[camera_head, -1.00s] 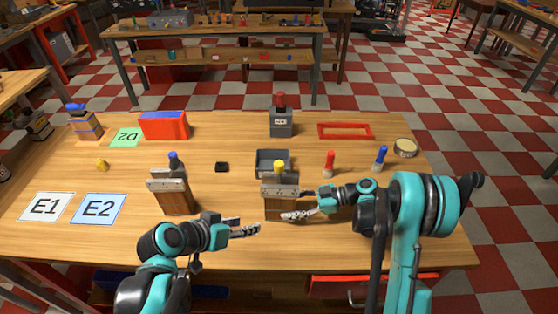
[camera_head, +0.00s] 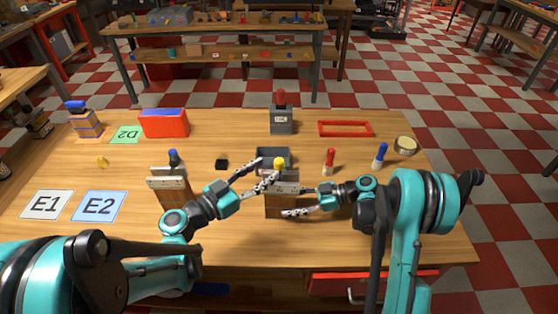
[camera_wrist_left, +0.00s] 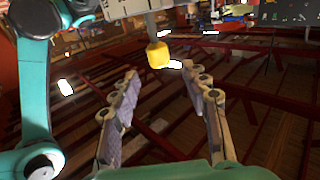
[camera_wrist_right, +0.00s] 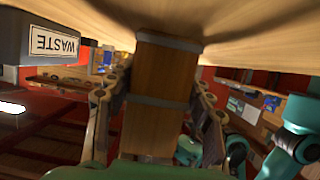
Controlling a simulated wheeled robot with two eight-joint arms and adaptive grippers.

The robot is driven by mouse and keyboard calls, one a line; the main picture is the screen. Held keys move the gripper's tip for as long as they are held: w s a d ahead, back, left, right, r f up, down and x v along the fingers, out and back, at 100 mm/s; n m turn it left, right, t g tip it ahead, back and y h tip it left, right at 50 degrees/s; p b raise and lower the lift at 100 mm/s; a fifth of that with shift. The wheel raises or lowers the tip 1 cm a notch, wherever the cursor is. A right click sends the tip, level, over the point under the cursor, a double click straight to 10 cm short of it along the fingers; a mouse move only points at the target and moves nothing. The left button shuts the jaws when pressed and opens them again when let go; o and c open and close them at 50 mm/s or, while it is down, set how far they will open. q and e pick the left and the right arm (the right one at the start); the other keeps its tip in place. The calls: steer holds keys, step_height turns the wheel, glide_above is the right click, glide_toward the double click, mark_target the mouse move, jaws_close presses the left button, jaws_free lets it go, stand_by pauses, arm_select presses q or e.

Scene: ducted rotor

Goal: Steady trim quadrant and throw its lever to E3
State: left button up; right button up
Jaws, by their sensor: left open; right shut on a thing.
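A wooden block with a pale plate on top and a yellow-knobbed lever (camera_head: 279,163) stands at the table's front middle; I take it for the trim quadrant. My right gripper (camera_head: 298,202) is shut on its wooden body (camera_wrist_right: 160,95), which shows between the fingers in the right wrist view. My left gripper (camera_head: 262,176) is open beside the yellow knob, on its left. In the left wrist view the knob (camera_wrist_left: 158,55) lies just beyond the open fingertips (camera_wrist_left: 162,82), apart from them. The plate's markings are too small to read, so E3 cannot be made out.
A similar block with a dark knob (camera_head: 172,158) stands to the left. Pads E1 (camera_head: 46,204) and E2 (camera_head: 97,205) lie at front left. A grey tray (camera_head: 287,153) is behind the quadrant. Red (camera_head: 329,162) and blue (camera_head: 380,156) knobbed pieces stand at right.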

mark_target(275, 164)
arm_select(q)
steer(key=x, duration=0.6)
steer(key=shift+w+d, duration=0.1)
jaws_close()
